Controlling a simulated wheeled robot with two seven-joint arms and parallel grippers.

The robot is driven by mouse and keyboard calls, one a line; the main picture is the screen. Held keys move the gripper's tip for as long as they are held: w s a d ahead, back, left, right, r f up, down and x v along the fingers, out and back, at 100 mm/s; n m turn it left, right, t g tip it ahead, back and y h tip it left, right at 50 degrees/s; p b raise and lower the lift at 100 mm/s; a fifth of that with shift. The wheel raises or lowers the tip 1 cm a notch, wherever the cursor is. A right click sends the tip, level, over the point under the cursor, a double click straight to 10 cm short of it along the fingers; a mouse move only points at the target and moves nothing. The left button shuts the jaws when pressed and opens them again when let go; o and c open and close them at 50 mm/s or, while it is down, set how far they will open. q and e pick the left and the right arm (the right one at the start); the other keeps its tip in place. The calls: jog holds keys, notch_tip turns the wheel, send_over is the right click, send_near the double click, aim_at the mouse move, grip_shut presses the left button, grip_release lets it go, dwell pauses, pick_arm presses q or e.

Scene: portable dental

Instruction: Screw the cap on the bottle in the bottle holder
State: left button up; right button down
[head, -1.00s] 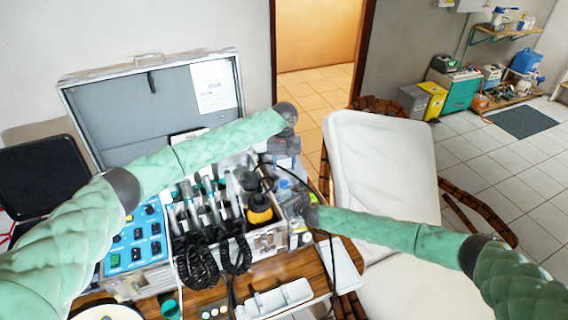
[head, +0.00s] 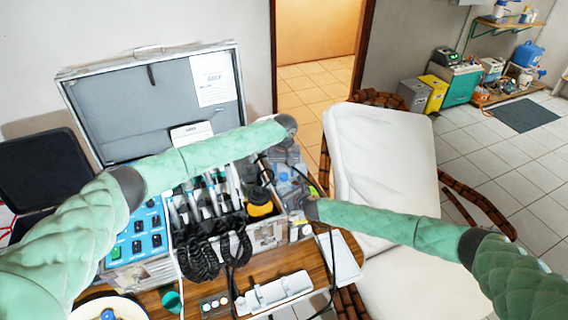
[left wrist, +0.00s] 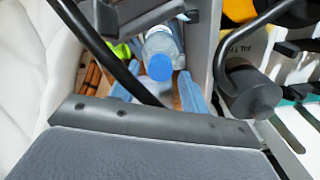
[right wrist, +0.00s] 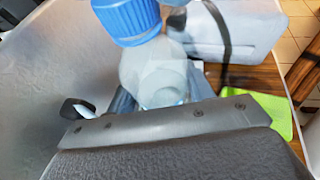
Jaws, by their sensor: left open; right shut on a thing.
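A clear bottle with a blue cap stands by the right side of the open case. In the right wrist view the bottle (right wrist: 152,68) sits in the jaws of my right gripper, which is shut on it. The blue cap (right wrist: 127,18) is at its mouth; I cannot tell whether it is threaded. In the left wrist view the cap (left wrist: 159,67) shows between the two blue fingers of my left gripper (left wrist: 156,92), which is open. In the head view my left gripper (head: 283,160) is above the bottle and my right gripper (head: 297,200) is beside it. I cannot make out the bottle holder clearly.
The open case (head: 268,234) holds several dental handpieces with black coiled hoses. An orange-and-black container (head: 259,203) stands close to the left of the grippers. A dark hose (left wrist: 113,62) crosses near my left gripper. A white chair (head: 375,150) stands to the right.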

pick_arm(q)
jog(key=shift+f, duration=0.6)
jog(key=shift+c, duration=0.5)
grip_shut()
jog(key=m, duration=0.9)
jog(key=shift+m, duration=0.4)
jog(key=shift+o, duration=0.8)
grip_release()
jog(key=shift+r, duration=0.1)
